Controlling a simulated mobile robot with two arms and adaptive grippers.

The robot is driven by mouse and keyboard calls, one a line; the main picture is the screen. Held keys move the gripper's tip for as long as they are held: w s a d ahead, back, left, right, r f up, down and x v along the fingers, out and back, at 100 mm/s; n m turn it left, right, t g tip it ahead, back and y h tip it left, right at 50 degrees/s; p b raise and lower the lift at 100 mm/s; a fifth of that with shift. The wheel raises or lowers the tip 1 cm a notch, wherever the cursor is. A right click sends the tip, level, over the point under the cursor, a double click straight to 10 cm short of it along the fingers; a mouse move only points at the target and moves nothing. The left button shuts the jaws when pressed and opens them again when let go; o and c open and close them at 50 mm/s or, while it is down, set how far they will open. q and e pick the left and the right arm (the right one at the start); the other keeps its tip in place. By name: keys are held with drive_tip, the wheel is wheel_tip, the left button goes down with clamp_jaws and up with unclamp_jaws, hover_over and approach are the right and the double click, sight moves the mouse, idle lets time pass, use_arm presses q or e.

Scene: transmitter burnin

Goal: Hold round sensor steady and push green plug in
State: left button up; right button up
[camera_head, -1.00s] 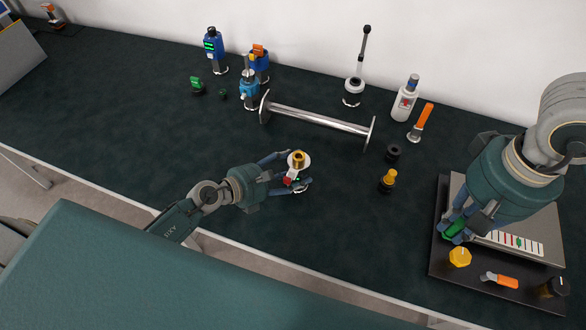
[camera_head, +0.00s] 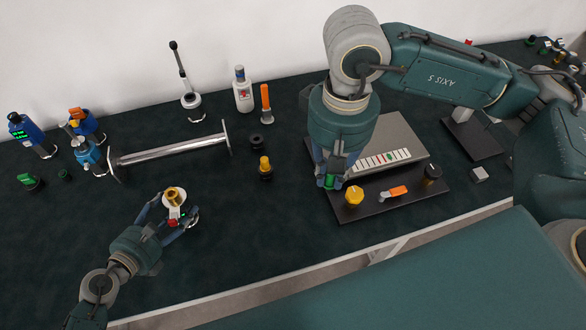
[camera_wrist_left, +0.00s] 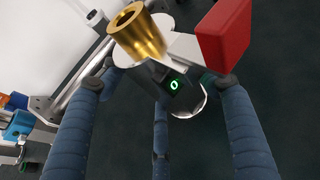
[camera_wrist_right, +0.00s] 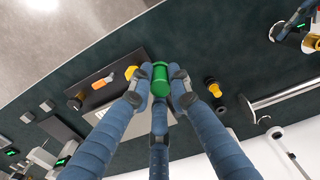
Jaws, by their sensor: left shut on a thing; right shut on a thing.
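The round sensor (camera_head: 174,194) has a brass fitting on top, a white round body and a red block at its side. My left gripper (camera_head: 178,218) is shut around it, left of centre over the bench. In the left wrist view, the brass fitting (camera_wrist_left: 137,32) points up, and a lit green "0" display shows between the fingers. My right gripper (camera_head: 330,182) is shut on the green plug (camera_wrist_right: 160,80), near the left front edge of the dark board. The plug is well apart from the sensor, to its right. The fingers partly hide the plug in the head view.
A dark board (camera_head: 432,199) carries a yellow knob (camera_head: 354,196), an orange-handled switch (camera_head: 393,192) and a black knob (camera_head: 431,175). A flanged metal pipe (camera_head: 170,149) lies behind the sensor. A yellow-topped black plug (camera_head: 265,167) stands between the grippers. Bench is clear in front of it.

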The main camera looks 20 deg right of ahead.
use_arm(q)
drive_tip(key=shift+w, duration=0.1)
use_arm(e)
drive_tip(key=w+a+f+m, duration=0.1)
drive_tip(key=w+a, duration=0.4)
drive_tip(key=a, duration=0.3)
drive_tip(key=w+a+f+m, duration=0.1)
drive_tip(key=w+a, duration=0.5)
drive_tip(key=a, duration=0.2)
use_arm(q)
drive_tip(key=shift+a, duration=0.1)
use_arm(e)
drive_tip(key=m, duration=0.3)
approach(174, 198)
drive_tip(key=w+r, duration=0.1)
drive_tip(key=w, duration=0.1)
drive_tip(key=shift+s+a+r, duration=0.15)
drive_tip(key=shift+s+a, duration=0.1)
drive_tip(key=shift+f, duration=2.3)
drive_tip(key=shift+f, duration=1.45)
drive_tip(key=o, duration=0.9)
